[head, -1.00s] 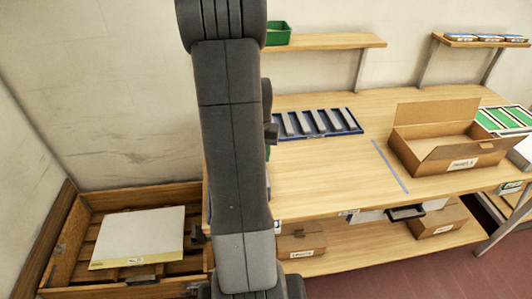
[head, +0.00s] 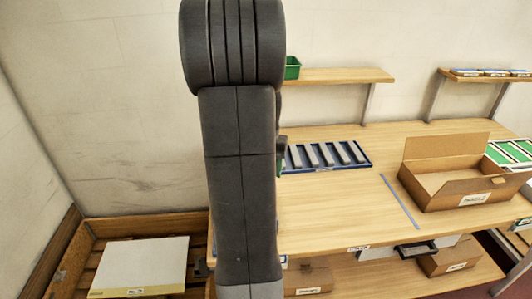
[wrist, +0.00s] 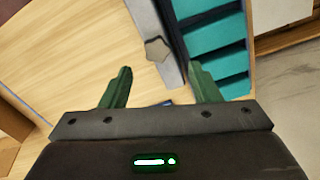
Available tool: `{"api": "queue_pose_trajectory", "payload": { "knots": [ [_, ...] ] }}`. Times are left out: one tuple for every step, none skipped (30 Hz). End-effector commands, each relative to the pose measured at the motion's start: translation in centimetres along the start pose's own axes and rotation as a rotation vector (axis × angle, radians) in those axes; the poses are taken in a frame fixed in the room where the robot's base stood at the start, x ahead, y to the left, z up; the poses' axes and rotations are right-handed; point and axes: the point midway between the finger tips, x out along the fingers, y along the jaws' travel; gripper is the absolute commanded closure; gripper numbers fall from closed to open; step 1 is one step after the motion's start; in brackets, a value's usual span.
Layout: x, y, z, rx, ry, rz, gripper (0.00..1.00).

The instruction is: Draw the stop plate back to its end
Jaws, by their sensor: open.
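In the wrist view, my gripper (wrist: 160,72) is open, with its two green fingers apart and nothing between them. Just beyond the fingertips is a grey star-shaped knob (wrist: 157,50) on a pale grey bar (wrist: 150,20). The bar runs away from me beside a teal slotted part (wrist: 215,45). I cannot tell for sure which piece is the stop plate; the knobbed grey bar may belong to it. In the head view, my arm covers this area and hides the gripper and the knob.
The wooden bench (head: 320,210) holds a blue tray with grey strips (head: 368,163) and an open cardboard box (head: 440,196). A wooden crate (head: 70,262) with a white panel (head: 140,262) stands at left.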

Motion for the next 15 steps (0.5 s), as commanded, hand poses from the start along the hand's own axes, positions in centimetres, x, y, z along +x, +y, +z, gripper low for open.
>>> {"api": "queue_pose_trajectory", "payload": {
  "knots": [
    [-1.2,0.0,-0.1,0.000,0.006,-0.002,0.44],
    [-1.9,0.0,-0.1,0.000,0.005,-0.002,0.44],
    [-2.7,-0.1,-0.1,0.000,0.004,-0.001,0.44],
    [-3.3,-0.1,-0.1,0.000,0.005,-0.002,0.44],
    [-3.9,-0.1,0.0,0.000,0.004,-0.002,0.44],
    [-4.5,-0.1,0.0,-0.001,0.003,-0.001,0.44],
    [-4.9,-0.1,0.0,-0.001,0.002,-0.001,0.44],
    [-5.3,-0.1,-0.1,-0.001,0.003,-0.001,0.44],
    [-5.7,-0.1,0.0,-0.001,0.001,-0.001,0.44],
    [-6.0,-0.1,0.0,-0.001,0.001,-0.001,0.44],
    [-6.2,-0.1,0.0,-0.001,0.001,-0.001,0.44],
    [-6.5,-0.1,0.0,-0.001,0.001,-0.001,0.44],
    [-6.6,-0.1,0.0,-0.001,0.000,-0.001,0.44],
    [-6.7,-0.1,0.0,-0.001,0.000,-0.001,0.44],
    [-6.8,-0.1,0.0,-0.001,-0.001,0.000,0.44]
  ]
}}
